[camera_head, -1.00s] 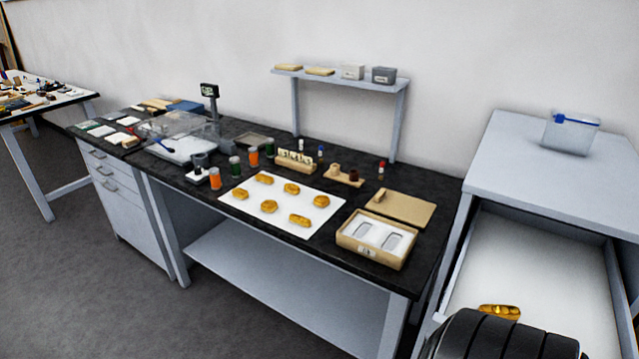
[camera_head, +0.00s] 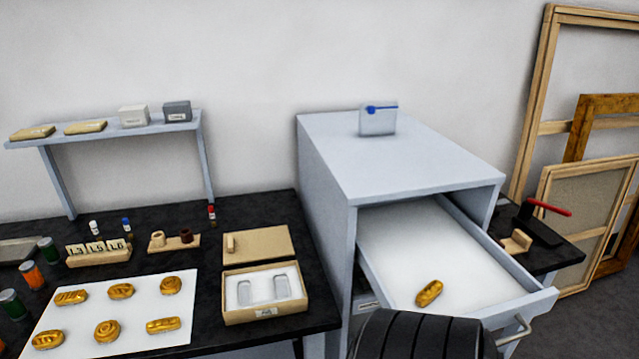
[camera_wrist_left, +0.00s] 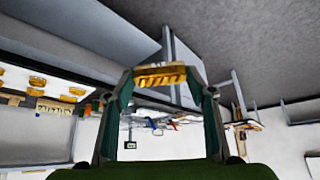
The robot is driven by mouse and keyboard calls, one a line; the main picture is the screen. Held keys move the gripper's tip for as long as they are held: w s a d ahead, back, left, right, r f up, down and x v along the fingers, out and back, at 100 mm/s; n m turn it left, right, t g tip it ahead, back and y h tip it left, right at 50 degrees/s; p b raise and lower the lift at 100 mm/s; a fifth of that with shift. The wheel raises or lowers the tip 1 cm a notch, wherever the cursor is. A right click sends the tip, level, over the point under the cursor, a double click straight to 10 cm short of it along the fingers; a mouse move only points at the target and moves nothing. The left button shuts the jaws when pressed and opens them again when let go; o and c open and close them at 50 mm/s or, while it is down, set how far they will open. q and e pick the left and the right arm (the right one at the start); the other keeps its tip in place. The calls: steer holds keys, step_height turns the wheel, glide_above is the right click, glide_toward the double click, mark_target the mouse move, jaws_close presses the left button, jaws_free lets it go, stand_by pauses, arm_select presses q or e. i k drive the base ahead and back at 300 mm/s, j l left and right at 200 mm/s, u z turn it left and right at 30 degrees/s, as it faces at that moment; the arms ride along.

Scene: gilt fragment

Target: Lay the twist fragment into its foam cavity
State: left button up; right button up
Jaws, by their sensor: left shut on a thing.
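My left gripper (camera_wrist_left: 160,82) is seen in the left wrist view, shut on a gold fragment with slanted ridges, the twist fragment (camera_wrist_left: 160,77), held crosswise between the fingertips. It is in the air; the gripper is not visible in the head view. The open box (camera_head: 268,312) on the bench has a white foam insert (camera_head: 265,298) with two cavities, a left one (camera_head: 248,290) and a right one (camera_head: 283,286). Both look empty. Another gold fragment (camera_head: 430,293) lies in the open drawer (camera_head: 400,240). My right gripper is not in view.
Several gold fragments lie on a white sheet (camera_head: 130,318) left of the box. A box lid (camera_head: 258,244) lies behind the box. A wooden holder (camera_head: 175,243) and small bottles stand nearby. The grey cabinet (camera_head: 330,190) with the drawer stands right of the bench. A shelf (camera_head: 105,130) is above.

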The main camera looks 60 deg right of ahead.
mark_target(282, 289)
steer(key=i+z, duration=0.15)
steer(key=z, duration=0.3)
steer(key=i+j+z, duration=0.1)
steer(key=z, duration=0.35)
steer(key=i+j+z, duration=0.15)
steer(key=z, duration=0.3)
steer(key=j+z, duration=0.2)
steer(key=z, duration=0.25)
steer(key=i+j+z, duration=0.15)
steer(key=z, duration=0.25)
steer(key=i+j+z, duration=0.15)
steer(key=z, duration=0.25)
steer(key=j+z, duration=0.4)
steer(key=i+j+z, duration=0.1)
steer(key=j+z, duration=0.15)
steer(key=z, duration=0.15)
